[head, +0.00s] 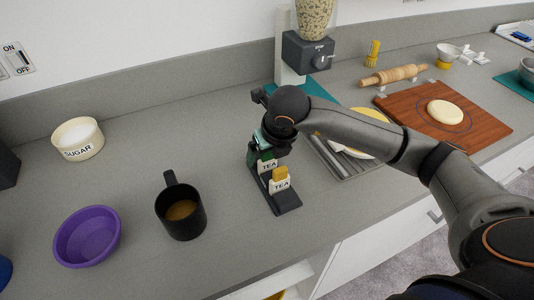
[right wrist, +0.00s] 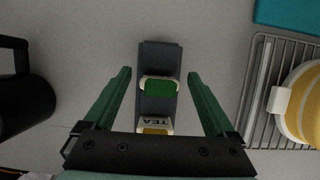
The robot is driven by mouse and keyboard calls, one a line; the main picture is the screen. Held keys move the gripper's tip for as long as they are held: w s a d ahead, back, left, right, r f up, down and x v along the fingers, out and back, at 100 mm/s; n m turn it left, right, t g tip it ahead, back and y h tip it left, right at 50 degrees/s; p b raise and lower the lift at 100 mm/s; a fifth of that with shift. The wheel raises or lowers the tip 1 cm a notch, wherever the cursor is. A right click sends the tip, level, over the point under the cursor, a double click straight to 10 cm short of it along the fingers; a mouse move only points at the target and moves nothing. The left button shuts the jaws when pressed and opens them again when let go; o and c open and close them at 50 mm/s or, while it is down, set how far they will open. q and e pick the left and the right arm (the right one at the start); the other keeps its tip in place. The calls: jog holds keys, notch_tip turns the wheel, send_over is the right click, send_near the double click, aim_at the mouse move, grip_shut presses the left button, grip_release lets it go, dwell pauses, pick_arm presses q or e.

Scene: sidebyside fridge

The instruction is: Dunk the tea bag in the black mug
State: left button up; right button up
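A black mug (head: 184,222) with brown liquid stands upright left of the tea stand; part of it shows at the left edge of the right wrist view (right wrist: 25,105). The dark stand (head: 288,206) holds a tea bag with a green top (right wrist: 158,88) and one with a yellow top (head: 280,174), both with white TEA tags. My right gripper (head: 258,151) is above the stand, pointing down. In the right wrist view its green fingers (right wrist: 157,74) are apart on either side of the stand, with nothing between them held. My left gripper is not in view.
A purple bowl (head: 86,238) and a sugar pot (head: 78,140) stand left of the mug. A wire rack (head: 346,162) with a yellow-rimmed dish is right of the stand. A grinder (head: 306,52) stands behind. The counter between mug and stand is clear.

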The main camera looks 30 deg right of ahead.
jog(key=shift+r+p, duration=0.1)
jog(key=shift+p, duration=0.25)
jog(key=b+v, duration=0.1)
jog(key=v, duration=1.1)
jog(key=shift+d+b, duration=0.2)
jog(key=shift+b, duration=0.1)
jog(key=shift+s+r, duration=0.1)
jog(key=shift+r, duration=0.05)
